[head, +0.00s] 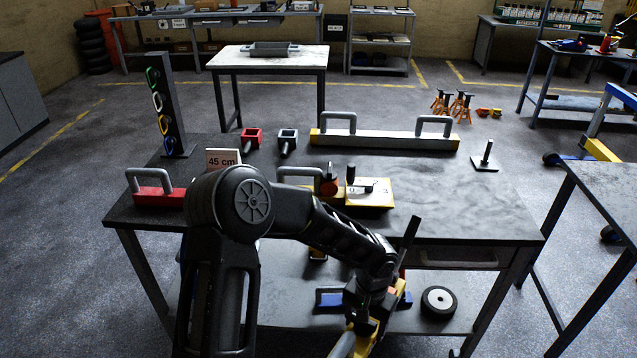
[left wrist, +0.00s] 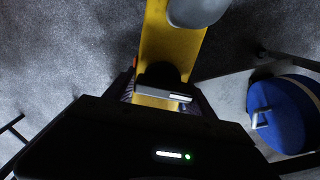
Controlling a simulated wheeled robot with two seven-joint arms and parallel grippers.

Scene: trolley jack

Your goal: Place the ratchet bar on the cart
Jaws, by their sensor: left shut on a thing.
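My left gripper (head: 368,322) is low in front of the dark table, near its lower shelf (head: 280,290). It is shut on a yellow bar (head: 362,338) with a grey rounded part, possibly the ratchet bar. In the left wrist view the yellow bar (left wrist: 172,55) runs up between the fingers, with the grey part (left wrist: 197,10) at the top. Most of the bar is cut off or hidden in the head view. I cannot tell for certain which piece of furniture is the cart. My right gripper is not in view.
The dark tabletop (head: 470,215) holds a long handled bar (head: 390,138), a red handled block (head: 158,195), a "45 cm" sign (head: 222,159) and a post on a plate (head: 485,160). A wheel (head: 438,302) and blue piece (head: 330,299) are below.

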